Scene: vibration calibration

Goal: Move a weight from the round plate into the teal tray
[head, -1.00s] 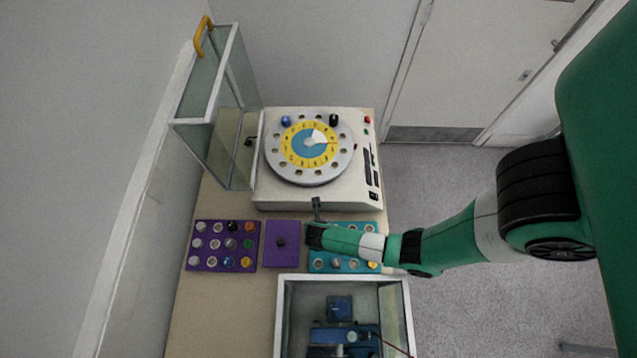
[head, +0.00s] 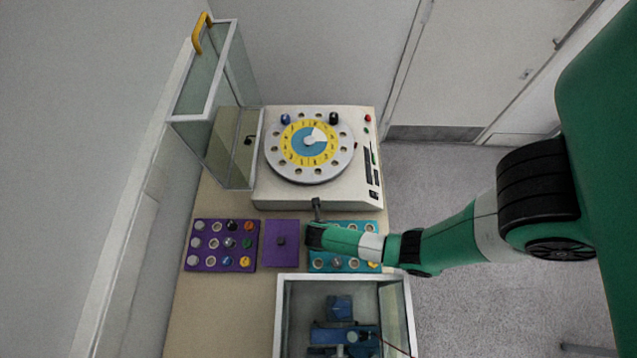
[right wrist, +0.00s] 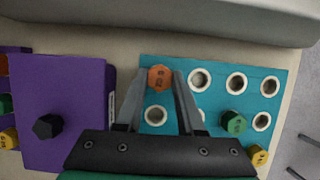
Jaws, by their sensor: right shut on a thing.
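My right gripper (head: 317,210) is over the back left of the teal tray (head: 371,230). In the right wrist view its fingers (right wrist: 159,84) are shut on an orange weight (right wrist: 160,77) at the tray's back left corner. I cannot tell whether the weight is seated in a hole. The teal tray (right wrist: 218,98) has several empty round holes, a green weight (right wrist: 234,121) and a yellow weight (right wrist: 257,154) at its front right. The round plate (head: 282,172) carries a blue weight (head: 286,119) and a black weight (head: 333,118). My left gripper is out of view.
A purple block with a black knob (head: 281,241) stands left of the teal tray. A purple tray (head: 225,245) of several weights is further left. A glass-walled case (head: 280,320) is at the front. An open glass cover (head: 208,75) stands at the back left.

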